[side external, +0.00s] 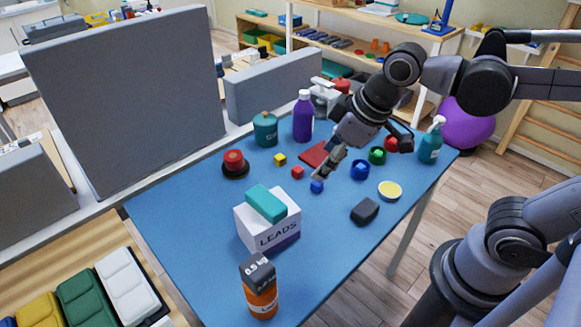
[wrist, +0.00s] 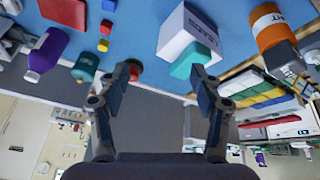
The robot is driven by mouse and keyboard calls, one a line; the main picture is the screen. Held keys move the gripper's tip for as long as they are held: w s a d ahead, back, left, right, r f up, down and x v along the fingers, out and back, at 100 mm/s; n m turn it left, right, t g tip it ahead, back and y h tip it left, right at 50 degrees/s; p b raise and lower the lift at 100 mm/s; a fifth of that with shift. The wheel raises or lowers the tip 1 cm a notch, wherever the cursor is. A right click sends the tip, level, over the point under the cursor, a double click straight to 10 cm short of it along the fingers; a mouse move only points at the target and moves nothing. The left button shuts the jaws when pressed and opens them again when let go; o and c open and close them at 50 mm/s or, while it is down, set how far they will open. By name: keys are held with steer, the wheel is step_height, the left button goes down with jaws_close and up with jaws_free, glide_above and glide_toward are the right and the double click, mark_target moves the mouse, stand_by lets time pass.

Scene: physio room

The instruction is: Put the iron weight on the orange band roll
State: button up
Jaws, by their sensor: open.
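The iron weight (side external: 258,270), a dark block marked 0.5 kg, rests on top of the upright orange band roll (side external: 261,301) at the table's near end. In the wrist view the orange band roll (wrist: 272,28) is at the top right, with the dark weight (wrist: 282,59) against its upper end. My gripper (side external: 360,158) is open and empty, over the far part of the table, well away from the weight and roll. Its two spread fingers (wrist: 165,70) also show in the wrist view with nothing between them.
A white LEADS box (side external: 268,226) with a teal block (side external: 266,204) on top stands just beyond the roll. A purple bottle (side external: 303,117), teal jar (side external: 265,130), small cubes and coloured pots crowd the far end. A dark grey block (side external: 365,210) lies at right. The left front tabletop is clear.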

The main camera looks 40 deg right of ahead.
steer(key=s+d+f+m+t+h, duration=0.1)
steer(key=d+f+m+t, duration=0.1)
steer(key=d+m, duration=0.3)
steer(key=d, duration=0.2)
steer(key=shift+s+d+f, duration=0.25)
steer(key=shift+d+f, duration=0.1)
